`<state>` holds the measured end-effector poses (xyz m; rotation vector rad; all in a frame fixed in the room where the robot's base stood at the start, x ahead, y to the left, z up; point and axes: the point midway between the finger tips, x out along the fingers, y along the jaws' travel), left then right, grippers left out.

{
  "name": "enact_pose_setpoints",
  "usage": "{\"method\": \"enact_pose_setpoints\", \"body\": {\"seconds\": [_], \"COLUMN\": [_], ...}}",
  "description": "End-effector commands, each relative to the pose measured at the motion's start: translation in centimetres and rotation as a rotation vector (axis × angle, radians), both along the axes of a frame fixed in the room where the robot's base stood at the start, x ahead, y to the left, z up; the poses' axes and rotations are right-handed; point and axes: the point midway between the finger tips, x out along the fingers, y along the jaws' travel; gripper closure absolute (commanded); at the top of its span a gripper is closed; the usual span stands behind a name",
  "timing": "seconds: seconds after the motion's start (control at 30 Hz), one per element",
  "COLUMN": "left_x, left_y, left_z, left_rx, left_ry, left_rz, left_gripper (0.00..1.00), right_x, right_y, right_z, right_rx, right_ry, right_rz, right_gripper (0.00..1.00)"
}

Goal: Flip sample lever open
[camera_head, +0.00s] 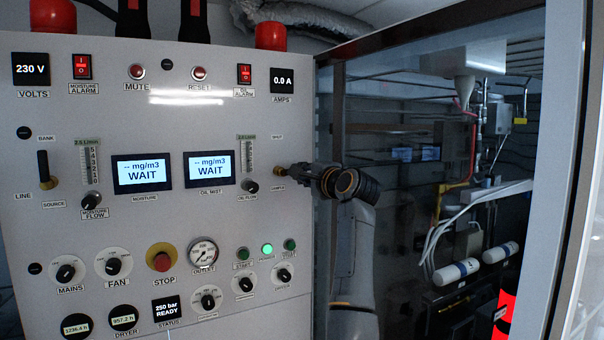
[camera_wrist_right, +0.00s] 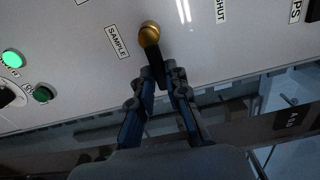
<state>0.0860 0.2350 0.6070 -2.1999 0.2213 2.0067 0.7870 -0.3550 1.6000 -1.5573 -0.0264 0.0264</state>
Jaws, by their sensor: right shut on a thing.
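The sample lever has a brass hub (camera_head: 279,170) on the right edge of the grey panel, between the shut label above and the sample label below. My right gripper (camera_head: 303,173) reaches it from the right. In the right wrist view the round brass hub (camera_wrist_right: 149,34) sits beside the SAMPLE label (camera_wrist_right: 117,42). A black lever handle (camera_wrist_right: 154,58) runs down from it, between the fingertips of my right gripper (camera_wrist_right: 162,72), which are closed on it. The handle's far end is hidden between the fingers. My left gripper is not in view.
The oil flow knob (camera_head: 251,186) is just left of the lever. The oil mist display (camera_head: 210,170) reads WAIT. A green lamp (camera_head: 267,249) is lit below. Right of the panel is a glass-fronted cabinet with pipes and white cylinders (camera_head: 456,271).

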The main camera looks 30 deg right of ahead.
Motion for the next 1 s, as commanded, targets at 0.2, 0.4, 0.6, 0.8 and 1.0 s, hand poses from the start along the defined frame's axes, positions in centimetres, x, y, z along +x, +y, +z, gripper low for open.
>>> {"method": "enact_pose_setpoints", "body": {"seconds": [0.2, 0.4, 0.6, 0.8, 1.0], "left_x": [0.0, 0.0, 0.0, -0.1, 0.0], "left_y": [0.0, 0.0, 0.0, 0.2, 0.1], "left_z": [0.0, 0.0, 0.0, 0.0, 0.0], "left_rx": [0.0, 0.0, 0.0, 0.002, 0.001], "left_ry": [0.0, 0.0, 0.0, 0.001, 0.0], "left_rz": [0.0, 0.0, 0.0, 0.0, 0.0], "left_gripper": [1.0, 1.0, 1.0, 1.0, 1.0], "right_x": [0.0, 0.0, 0.0, -0.5, -3.0], "right_y": [0.0, 0.0, 0.0, -0.1, -0.1], "right_z": [-0.2, -0.2, -0.1, 0.0, -0.1], "right_rx": [0.004, 0.003, 0.002, 0.001, 0.002], "right_ry": [0.003, 0.002, 0.001, -0.001, -0.001], "right_rz": [0.0, 0.0, 0.0, -0.001, -0.001], "right_gripper": [1.0, 0.62, 0.62, 0.62, 0.62]}}
